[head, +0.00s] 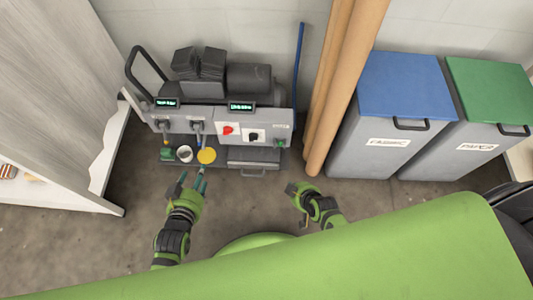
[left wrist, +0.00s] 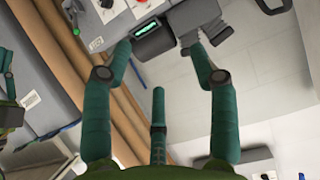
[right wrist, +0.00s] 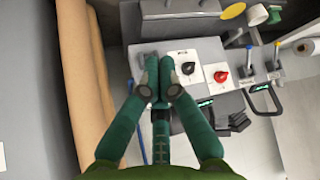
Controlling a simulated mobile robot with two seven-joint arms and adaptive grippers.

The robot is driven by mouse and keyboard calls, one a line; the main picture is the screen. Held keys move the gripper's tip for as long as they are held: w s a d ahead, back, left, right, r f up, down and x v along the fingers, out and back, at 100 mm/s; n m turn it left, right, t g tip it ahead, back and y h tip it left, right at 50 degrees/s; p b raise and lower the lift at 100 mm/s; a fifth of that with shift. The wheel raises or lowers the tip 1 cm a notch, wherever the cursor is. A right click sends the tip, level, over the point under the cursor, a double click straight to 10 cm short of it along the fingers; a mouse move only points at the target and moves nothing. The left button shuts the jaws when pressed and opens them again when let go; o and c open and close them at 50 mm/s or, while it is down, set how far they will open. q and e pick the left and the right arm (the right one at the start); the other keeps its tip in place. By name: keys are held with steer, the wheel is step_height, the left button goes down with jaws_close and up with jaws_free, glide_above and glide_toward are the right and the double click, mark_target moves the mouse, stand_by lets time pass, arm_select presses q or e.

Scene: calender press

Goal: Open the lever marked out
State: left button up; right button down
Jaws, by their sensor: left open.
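The press (head: 210,117) stands against the back wall. Two small levers, the left one (head: 163,126) and the right one (head: 197,128), sit on the left part of its front. My left gripper (head: 194,179) is open and empty, in front of and below the levers. My right gripper (head: 293,188) is in front of the press's right end; in the right wrist view its fingertips (right wrist: 160,68) are together, holding nothing visible.
A red knob (head: 227,130) and a black knob (head: 253,135) sit right of the levers. A yellow disc (head: 206,155) and a white roll (head: 184,153) lie on the lower shelf. Tall brown rolls (head: 338,80) and a blue-lidded bin (head: 400,90) stand at the right.

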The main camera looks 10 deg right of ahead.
arm_select(q)
step_height(320, 180, up, 22)
steer(key=d+t+h+b, duration=0.2)
steer(key=t+b, duration=0.5)
steer(key=b, duration=0.4)
steer(key=shift+s+f+m+t+h, duration=0.2)
steer(key=shift+s+m+t+h, duration=0.1)
steer(key=shift+t+h, duration=0.15)
arm_select(e)
steer(key=w+r+n+t+y, duration=0.1)
steer(key=w+r+t, duration=0.3)
steer(key=w, duration=0.9)
steer(key=shift+a+r+n+t, duration=0.25)
steer(key=shift+r+n+t, duration=0.2)
steer(key=shift+n, duration=0.35)
